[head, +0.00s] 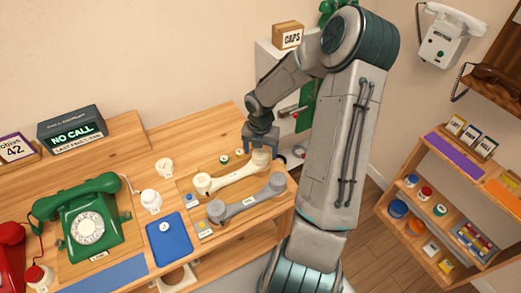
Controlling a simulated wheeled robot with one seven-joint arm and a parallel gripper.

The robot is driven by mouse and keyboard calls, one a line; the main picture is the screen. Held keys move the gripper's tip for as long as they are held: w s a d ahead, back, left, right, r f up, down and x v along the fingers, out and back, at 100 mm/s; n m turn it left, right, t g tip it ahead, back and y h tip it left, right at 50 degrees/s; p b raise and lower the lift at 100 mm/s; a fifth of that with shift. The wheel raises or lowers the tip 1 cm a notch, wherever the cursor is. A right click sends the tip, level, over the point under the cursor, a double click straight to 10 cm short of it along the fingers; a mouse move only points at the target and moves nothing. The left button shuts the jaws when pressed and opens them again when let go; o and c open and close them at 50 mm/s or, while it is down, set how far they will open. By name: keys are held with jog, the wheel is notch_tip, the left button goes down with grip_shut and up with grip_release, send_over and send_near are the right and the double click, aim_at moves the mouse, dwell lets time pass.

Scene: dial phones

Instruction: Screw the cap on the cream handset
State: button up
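The cream handset (230,179) lies on a wooden tray (181,184) on the workbench, with a rounded end at each side. My gripper (261,147) points down right at the handset's right end, at or just above it. The fingers are small here, and I cannot tell whether they are open or shut, or whether a cap is between them. A loose cream cap-like piece (164,167) sits on the bench to the left of the tray. A small green-centred round piece (224,159) lies behind the handset.
A grey handset (246,202) lies just in front of the cream one. A blue mat (169,242), a white jar-like piece (151,201) and a green dial phone (84,219) stand to the left. A "CAPS" box (288,36) sits on a white cabinet behind my arm.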

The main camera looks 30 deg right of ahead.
jog(key=shift+r, duration=0.1)
notch_tip(320, 180, up, 14)
jog(key=shift+f+p, duration=0.2)
jog(key=shift+p, duration=0.15)
jog(key=shift+c, duration=0.4)
dwell(0.5)
